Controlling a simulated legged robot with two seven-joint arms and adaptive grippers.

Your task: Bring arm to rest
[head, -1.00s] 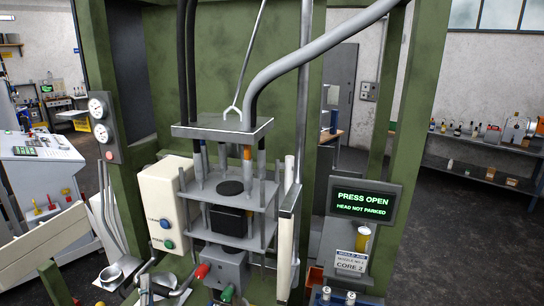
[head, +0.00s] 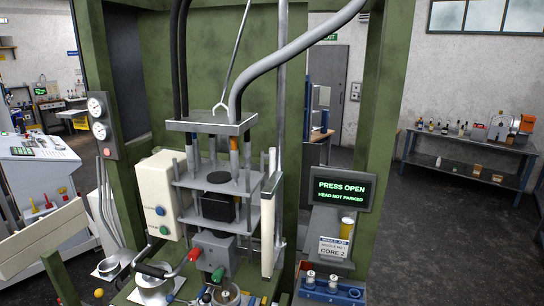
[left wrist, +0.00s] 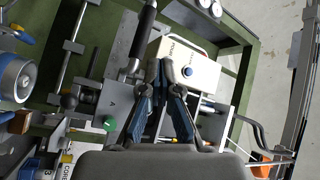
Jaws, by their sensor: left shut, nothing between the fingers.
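My left gripper (left wrist: 162,72) shows in the left wrist view, its two blue-sided fingers drawn together at the tips with nothing between them. Behind the tips is the white control box (left wrist: 200,72) with a blue button; I cannot tell whether they touch it. The same white box (head: 160,195) stands on the left of the press in the head view. Neither gripper shows in the head view. My right gripper is in neither view.
The green press frame (head: 119,80) holds stacked metal plates (head: 218,187). A screen (head: 341,190) reads PRESS OPEN, HEAD NOT PARKED. A red handle (head: 194,255) and a green knob (head: 218,274) jut out in front. A blue tray (head: 330,291) sits at lower right.

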